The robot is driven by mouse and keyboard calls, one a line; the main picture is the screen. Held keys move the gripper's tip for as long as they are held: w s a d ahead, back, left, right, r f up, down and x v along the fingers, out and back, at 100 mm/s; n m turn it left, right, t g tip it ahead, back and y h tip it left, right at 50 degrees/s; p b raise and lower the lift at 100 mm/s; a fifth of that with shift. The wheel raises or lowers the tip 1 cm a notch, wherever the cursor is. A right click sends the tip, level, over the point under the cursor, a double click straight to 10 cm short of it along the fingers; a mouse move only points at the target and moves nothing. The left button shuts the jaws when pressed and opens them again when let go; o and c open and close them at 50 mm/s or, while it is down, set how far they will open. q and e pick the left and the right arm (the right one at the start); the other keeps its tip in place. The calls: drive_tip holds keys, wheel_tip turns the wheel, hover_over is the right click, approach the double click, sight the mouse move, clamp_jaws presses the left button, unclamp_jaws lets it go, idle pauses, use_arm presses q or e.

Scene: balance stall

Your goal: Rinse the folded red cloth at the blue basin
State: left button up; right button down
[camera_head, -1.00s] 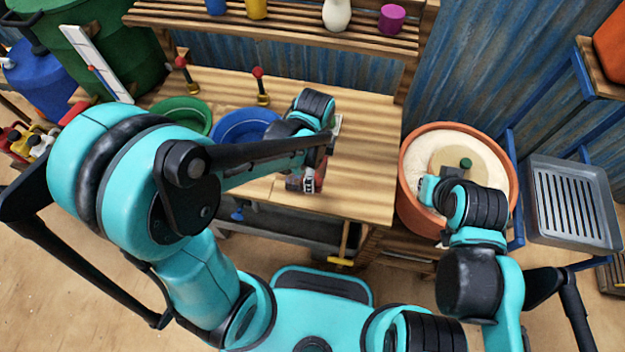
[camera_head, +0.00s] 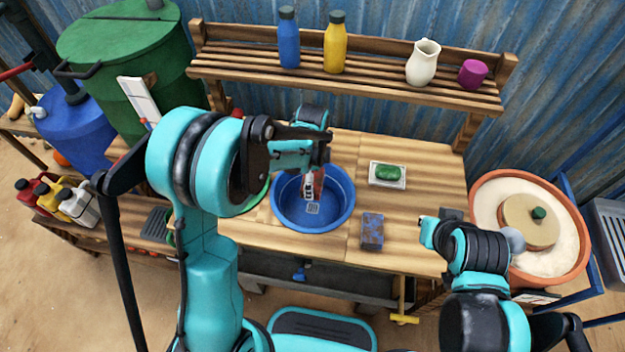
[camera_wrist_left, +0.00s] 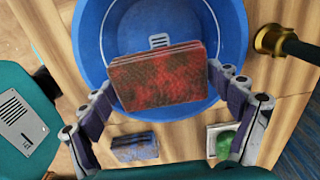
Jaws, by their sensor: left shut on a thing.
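The folded red cloth (camera_wrist_left: 157,77) is a layered block with dark stains, held between the two fingers of my left gripper (camera_wrist_left: 161,84). In the head view, my left gripper (camera_head: 312,188) points down over the blue basin (camera_head: 343,212), and a strip of the cloth (camera_head: 319,182) shows beside the fingers. In the wrist view, the cloth lies across the basin's opening (camera_wrist_left: 228,35), and a grey drain shows behind it. I cannot tell whether the cloth touches the basin. My right gripper (camera_head: 450,213) is right of the table, mostly hidden by its wrist; its jaws are unclear.
A blue-purple block (camera_head: 372,231) and a green soap on a white dish (camera_head: 388,173) lie right of the basin. A green basin (camera_head: 255,200) is partly hidden by my left arm. A shelf (camera_head: 380,85) with bottles and a jug stands behind. A terracotta pot (camera_head: 575,270) stands right.

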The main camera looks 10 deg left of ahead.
use_arm(q)
drive_tip(key=shift+f+b, duration=4.45)
drive_tip(key=shift+f, duration=2.3)
drive_tip(key=shift+r, duration=0.15)
drive_tip(key=shift+r+p, duration=4.7)
drive_tip(key=shift+r, duration=1.95)
drive_tip(key=shift+r+p, duration=1.35)
drive_tip(key=shift+r, duration=0.65)
